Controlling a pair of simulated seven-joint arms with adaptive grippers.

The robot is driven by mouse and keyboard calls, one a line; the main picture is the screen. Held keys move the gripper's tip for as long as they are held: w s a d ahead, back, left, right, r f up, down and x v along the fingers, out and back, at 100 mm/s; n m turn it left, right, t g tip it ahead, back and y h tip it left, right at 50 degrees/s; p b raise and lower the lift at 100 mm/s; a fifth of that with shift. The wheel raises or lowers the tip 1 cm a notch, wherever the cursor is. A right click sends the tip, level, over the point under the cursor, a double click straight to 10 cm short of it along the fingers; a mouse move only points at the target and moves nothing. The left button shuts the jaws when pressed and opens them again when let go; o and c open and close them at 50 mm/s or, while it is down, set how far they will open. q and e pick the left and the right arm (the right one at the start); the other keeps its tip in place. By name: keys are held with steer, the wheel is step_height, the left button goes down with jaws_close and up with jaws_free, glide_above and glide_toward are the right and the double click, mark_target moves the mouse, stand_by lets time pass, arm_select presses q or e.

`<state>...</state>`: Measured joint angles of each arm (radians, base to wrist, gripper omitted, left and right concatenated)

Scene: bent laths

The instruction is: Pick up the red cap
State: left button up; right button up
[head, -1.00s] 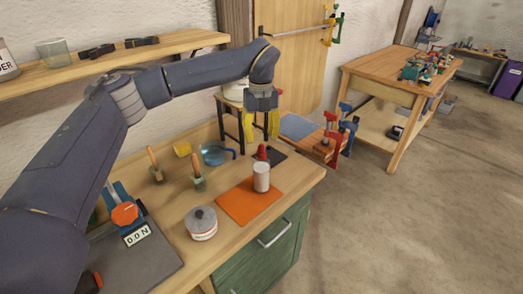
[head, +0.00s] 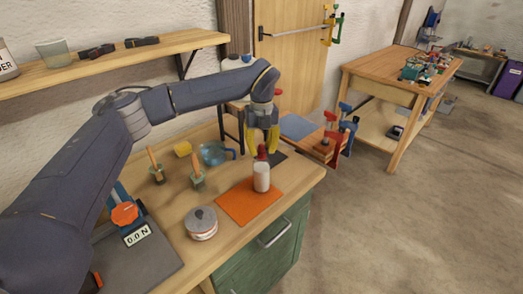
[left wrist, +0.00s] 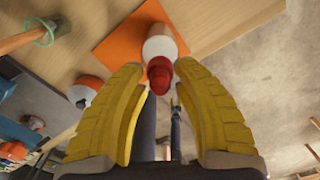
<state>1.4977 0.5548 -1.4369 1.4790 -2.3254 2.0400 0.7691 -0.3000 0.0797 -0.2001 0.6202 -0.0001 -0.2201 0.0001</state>
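The red cap (head: 262,153) sits on top of a white bottle (head: 262,178), which stands upright on an orange mat (head: 236,208). My left gripper (head: 262,150) points down at the cap, its yellow fingers apart. In the left wrist view, the red cap (left wrist: 160,76) shows in the gap between the fingertips (left wrist: 158,68), with space on both sides and no visible contact. The white bottle (left wrist: 159,46) lies beyond it. My right gripper is not in view.
A round tin (head: 201,223) stands left of the mat. Wooden-handled tools (head: 198,172), a blue see-through mug (head: 214,153) and a yellow block (head: 182,149) stand farther back. A scale (head: 133,240) is at front left. The bench's right edge is close to the mat.

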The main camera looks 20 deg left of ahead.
arm_select(q)
jaws_close()
steer(key=shift+r, duration=0.1)
step_height(320, 180, up, 19)
steer(key=m, duration=0.3)
glide_above(261, 145)
steer(key=f, duration=1)
steer(key=shift+s+a, duration=0.1)
steer(key=shift+s, duration=0.2)
steer(key=shift+w+f+m, duration=0.15)
steer(key=shift+f+m, duration=0.2)
steer(key=shift+m, duration=0.15)
steer(key=shift+w+d+m, duration=0.2)
steer(key=shift+w+m, duration=0.05)
steer(key=shift+m, duration=0.65)
steer(key=shift+f, duration=3.15)
